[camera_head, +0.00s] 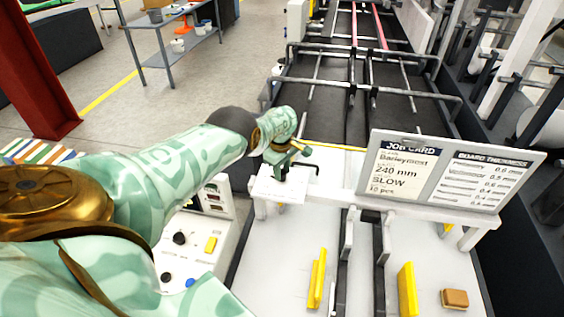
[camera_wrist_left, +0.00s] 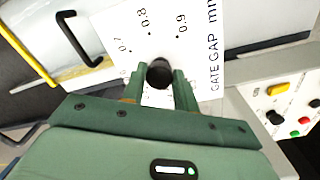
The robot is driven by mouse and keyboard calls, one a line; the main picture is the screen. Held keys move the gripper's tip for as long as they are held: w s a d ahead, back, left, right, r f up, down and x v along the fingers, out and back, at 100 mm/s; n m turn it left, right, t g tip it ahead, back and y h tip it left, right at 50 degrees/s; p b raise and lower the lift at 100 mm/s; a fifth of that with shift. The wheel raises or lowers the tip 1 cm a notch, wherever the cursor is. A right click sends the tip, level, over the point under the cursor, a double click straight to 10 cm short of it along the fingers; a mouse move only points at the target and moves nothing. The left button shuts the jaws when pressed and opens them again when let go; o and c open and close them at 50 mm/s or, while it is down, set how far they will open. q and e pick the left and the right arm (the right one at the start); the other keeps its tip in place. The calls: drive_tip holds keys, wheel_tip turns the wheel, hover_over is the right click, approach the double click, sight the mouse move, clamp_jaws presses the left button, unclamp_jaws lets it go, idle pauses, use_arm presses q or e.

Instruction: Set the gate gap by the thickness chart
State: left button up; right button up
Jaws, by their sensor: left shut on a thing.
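My left gripper (camera_head: 284,161) is at the white gate gap plate (camera_head: 284,190) on the machine's crossbeam. In the left wrist view, its green fingers (camera_wrist_left: 160,82) are shut on a round black knob (camera_wrist_left: 159,72). The plate (camera_wrist_left: 205,50) there reads "GATE GAP mm", with marks 0.7, 0.8 and 0.9. The knob's pointer is hidden. The job card (camera_head: 401,173) seems to read "Barleymost", 240 mm, SLOW, 10 pcs. Beside it, the board thickness chart (camera_head: 474,183) has rows of small figures, too small to read surely. My right gripper is out of view.
A control panel (camera_head: 185,245) with knobs and buttons stands left of the feed table. Yellow guides (camera_head: 407,290) and a brown-topped block (camera_head: 454,299) are on the white table. A black handle (camera_wrist_left: 78,38) sticks up near the plate. Dark belts run behind the beam.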

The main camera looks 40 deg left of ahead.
use_arm(q)
drive_tip(key=shift+w+r+n, duration=0.1)
drive_tip(key=shift+r+n, duration=0.05)
drive_tip(key=shift+n, duration=0.95)
drive_tip(key=o, duration=1)
drive_tip(key=shift+c, duration=0.2)
